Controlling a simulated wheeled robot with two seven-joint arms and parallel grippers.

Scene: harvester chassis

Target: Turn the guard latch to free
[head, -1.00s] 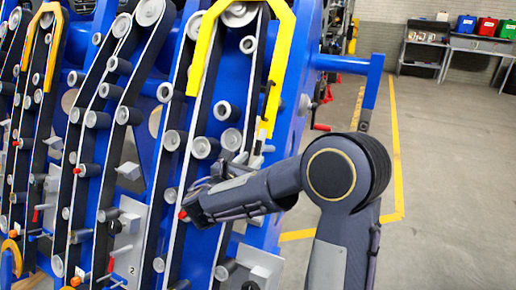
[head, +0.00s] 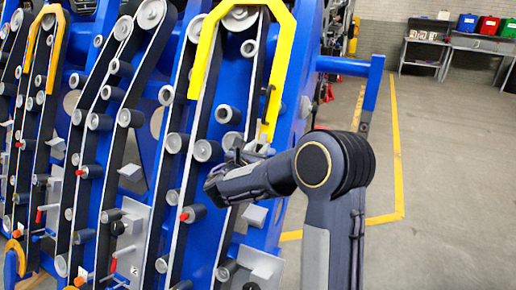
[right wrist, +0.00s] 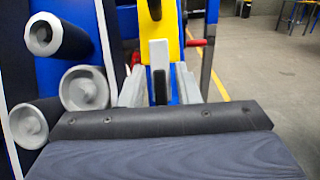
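A yellow guard (head: 281,50) arches over the belt row nearest my right arm, and it also shows ahead in the right wrist view (right wrist: 168,35). A small dark piece that looks like the latch (head: 268,90) sits on its right leg; a dark piece also shows on the yellow in the right wrist view (right wrist: 154,9). My right gripper (head: 246,152) is just below the lower end of that leg. Its grey fingers (right wrist: 160,88) look apart, with nothing clearly gripped. Contact with the guard cannot be told. My left gripper is out of view.
Grey rollers (head: 207,150) and belts crowd the blue chassis (head: 290,75) left of my right gripper. A blue bar (head: 342,66) sticks out to the right. The floor (head: 450,190) at right is clear, with a workbench (head: 478,46) far back.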

